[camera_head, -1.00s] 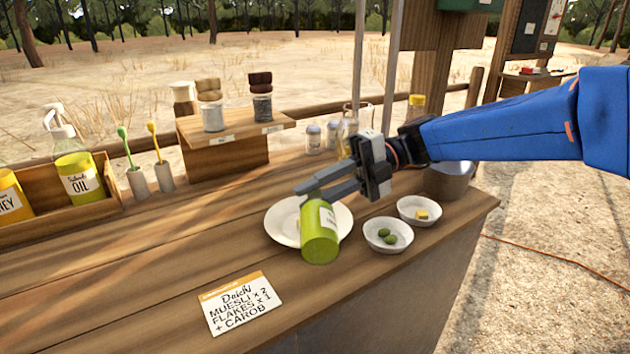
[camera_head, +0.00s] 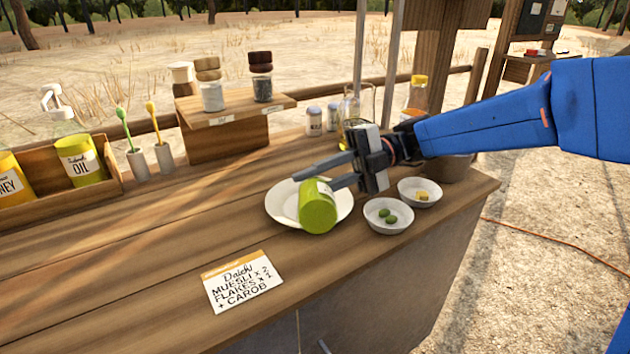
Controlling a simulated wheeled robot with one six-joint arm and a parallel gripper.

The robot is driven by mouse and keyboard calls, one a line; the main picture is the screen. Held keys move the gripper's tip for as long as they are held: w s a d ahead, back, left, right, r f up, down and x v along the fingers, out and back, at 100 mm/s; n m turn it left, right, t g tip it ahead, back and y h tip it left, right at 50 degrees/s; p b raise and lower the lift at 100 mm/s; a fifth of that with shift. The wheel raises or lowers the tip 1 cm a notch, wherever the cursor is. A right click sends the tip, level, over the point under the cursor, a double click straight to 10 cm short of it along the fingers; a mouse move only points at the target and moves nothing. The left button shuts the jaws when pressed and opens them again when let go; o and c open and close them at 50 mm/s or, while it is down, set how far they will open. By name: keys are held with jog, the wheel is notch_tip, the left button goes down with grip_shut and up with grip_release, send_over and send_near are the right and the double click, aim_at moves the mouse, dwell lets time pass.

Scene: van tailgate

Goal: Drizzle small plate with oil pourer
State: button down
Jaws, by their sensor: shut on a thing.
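The oil pourer (camera_head: 317,212), a green bottle with a white label, is held in my gripper (camera_head: 320,178). It is tilted, with its base toward the camera and its top end pointing away. Its spout is hidden, and I cannot tell whether oil is flowing. The small plate (camera_head: 282,207), white and round, lies on the wooden counter behind and partly below the pourer. The pourer covers much of the plate's middle. The gripper's grey fingers are closed around the pourer from the right.
Two small bowls, one with green olives (camera_head: 388,228) and one with yellow cubes (camera_head: 405,188), stand right of the plate. An order card (camera_head: 242,283) lies in front. A wooden crate (camera_head: 60,212) with bottles and a shaker stand (camera_head: 225,137) are at left. Glass bottles stand behind my gripper.

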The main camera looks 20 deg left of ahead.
jog(key=shift+s+a, duration=0.1)
jog(key=shift+d, duration=0.55)
jog(key=shift+w, duration=0.6)
jog(key=shift+s+a, duration=0.3)
dwell(0.4)
jog(key=shift+w, duration=0.15)
dwell(0.3)
